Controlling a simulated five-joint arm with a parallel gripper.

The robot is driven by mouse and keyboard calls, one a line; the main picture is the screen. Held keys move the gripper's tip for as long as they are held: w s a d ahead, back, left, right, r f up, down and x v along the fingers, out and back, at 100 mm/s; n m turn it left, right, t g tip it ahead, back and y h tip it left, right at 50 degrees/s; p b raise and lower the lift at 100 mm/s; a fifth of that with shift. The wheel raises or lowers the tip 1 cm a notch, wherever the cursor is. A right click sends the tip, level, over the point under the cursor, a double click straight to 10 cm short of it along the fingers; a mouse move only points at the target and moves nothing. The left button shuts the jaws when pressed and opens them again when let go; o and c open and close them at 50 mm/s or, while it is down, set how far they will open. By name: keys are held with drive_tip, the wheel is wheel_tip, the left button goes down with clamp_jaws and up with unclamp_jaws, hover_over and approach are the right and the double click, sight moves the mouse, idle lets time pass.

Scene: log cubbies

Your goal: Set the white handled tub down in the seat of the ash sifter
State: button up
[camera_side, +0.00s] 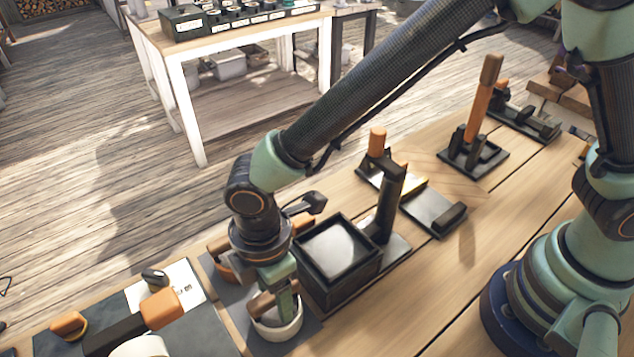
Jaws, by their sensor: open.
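A white round tub (290,333) stands on a dark grey mat at the front edge of the bench, left of centre. A brown bar at its rim looks like its handle. My gripper (282,308) points down over the tub, open, with a green finger reaching inside the rim. The other finger is hard to make out, and my gripper hides part of the tub. A black square open-topped box (345,286) with a grey floor stands just right of the tub. It may be the ash sifter, but I cannot tell for sure.
A black upright post (389,203) stands right of the box. Black stands with orange-brown handles (484,100) are farther back. A hammer-like tool (161,309) and another white round thing (140,347) are at lower left. Bare wood (430,290) lies before my base.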

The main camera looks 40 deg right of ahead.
clamp_jaws()
idle(1.4)
